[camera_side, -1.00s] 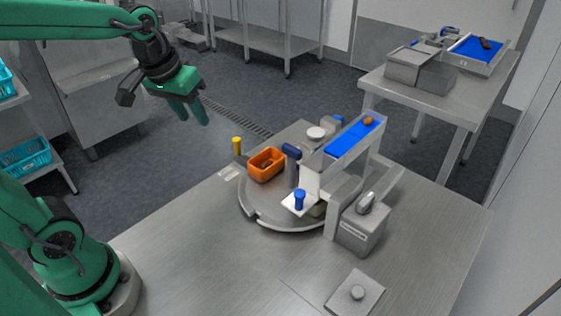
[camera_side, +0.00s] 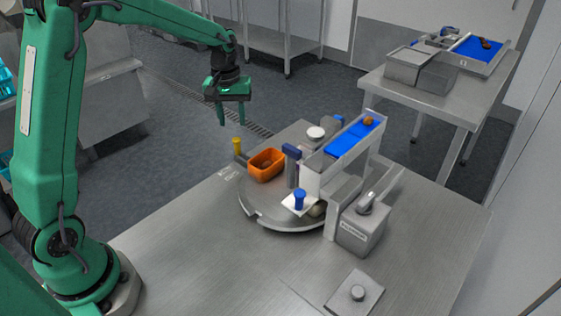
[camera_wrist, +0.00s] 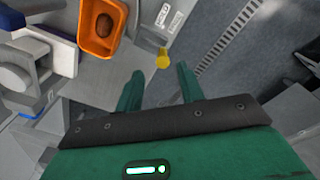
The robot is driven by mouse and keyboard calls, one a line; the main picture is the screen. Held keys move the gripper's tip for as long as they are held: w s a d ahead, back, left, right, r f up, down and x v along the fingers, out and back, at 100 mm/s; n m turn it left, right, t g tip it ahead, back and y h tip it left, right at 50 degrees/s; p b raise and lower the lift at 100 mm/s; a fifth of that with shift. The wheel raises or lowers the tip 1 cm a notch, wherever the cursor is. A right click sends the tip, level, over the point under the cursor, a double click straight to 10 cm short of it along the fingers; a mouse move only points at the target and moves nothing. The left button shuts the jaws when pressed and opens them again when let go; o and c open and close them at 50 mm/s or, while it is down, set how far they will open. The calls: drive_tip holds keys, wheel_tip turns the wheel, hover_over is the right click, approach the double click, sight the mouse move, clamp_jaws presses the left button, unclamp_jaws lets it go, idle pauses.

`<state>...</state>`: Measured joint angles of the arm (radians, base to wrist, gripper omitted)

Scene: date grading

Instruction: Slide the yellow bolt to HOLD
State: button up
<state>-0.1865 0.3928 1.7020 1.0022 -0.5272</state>
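The yellow bolt (camera_side: 237,146) stands upright at the far left edge of the steel table, beside a small pale label plate (camera_side: 229,173). In the wrist view the bolt (camera_wrist: 163,57) shows just ahead of the fingertips, roughly between them, with the label plate (camera_wrist: 170,18) beyond it; its lettering is too small to read surely. My gripper (camera_side: 234,121) is above and close to the bolt, fingers pointing down, apart and empty. In the wrist view its fingers (camera_wrist: 158,76) are spread, with nothing between them.
An orange bin (camera_side: 267,165) holding a brown date (camera_wrist: 104,24) sits on the round turntable (camera_side: 272,217), right of the bolt. A dark blue-topped post (camera_side: 291,160) and a blue conveyor (camera_side: 352,137) stand farther right.

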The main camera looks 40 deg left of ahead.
sight(237, 139)
drive_tip(key=shift+w+a+f+n+g, duration=0.1)
drive_tip(key=shift+w+a+f+n, duration=0.15)
drive_tip(key=shift+f, duration=0.25)
drive_tip(key=shift+w+a+f+g, duration=0.1)
drive_tip(key=shift+w+a+f, duration=0.15)
drive_tip(key=shift+f, duration=0.3)
drive_tip(key=shift+w+a+f+n+g, duration=0.1)
drive_tip(key=shift+w+a+f+n, duration=0.05)
drive_tip(key=shift+w+f, duration=0.3)
drive_tip(key=shift+s, duration=0.1)
drive_tip(key=shift+f, duration=0.15)
drive_tip(key=shift+f, duration=3.8)
clamp_jaws()
